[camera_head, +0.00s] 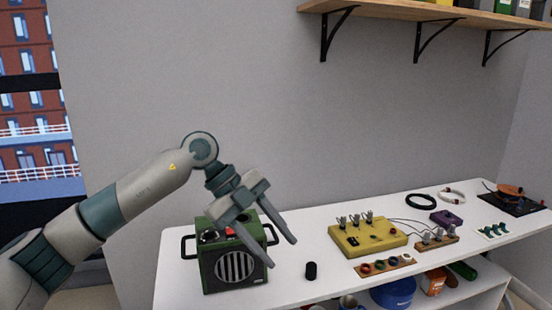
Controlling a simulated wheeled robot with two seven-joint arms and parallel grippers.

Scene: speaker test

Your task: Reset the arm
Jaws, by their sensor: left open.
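My left arm comes in from the left, and its gripper (283,254) is open with nothing between its fingers. The gripper hangs in front of and over the right part of a green speaker box (208,267) with a round grille and side handles. Its fingers point down and to the right and hide part of the box's top and right side. I cannot tell whether a finger touches the box. A yellow test box (366,238) with knobs and clips on top stands to the right. My right gripper is not in view.
The white table (310,225) also holds a small black cylinder (311,271), a wooden strip with coloured rings (385,265), a purple box (446,218) and a black coil (421,202). A shelf (430,12) hangs above. A blue bowl (393,293) sits below.

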